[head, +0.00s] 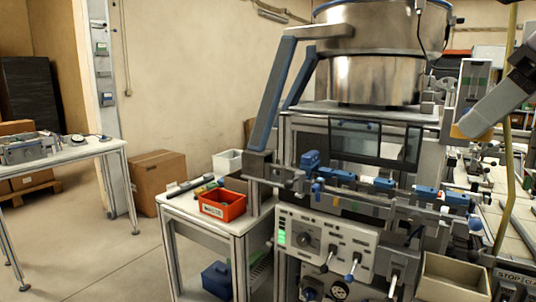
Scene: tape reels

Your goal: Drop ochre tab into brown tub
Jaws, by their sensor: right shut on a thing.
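My right arm comes in from the upper right, and my right gripper (460,130) is at its end, beside the machine, largely hidden by the arm. A small ochre piece, which looks like the ochre tab (456,132), shows at that end, and the gripper is shut on it. The finger contact cannot be made out. An open tan-brown box, which looks like the brown tub (450,291), stands at the lower right, well below the gripper. Its visible inside looks empty. My left gripper is not in view.
A machine with a large steel bowl (375,80) fills the middle, with a rail of blue parts (385,183) and a lever panel (325,240) at its front. An orange-red bin (222,206) and a white bin (228,162) stand on a side table. Open floor lies left.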

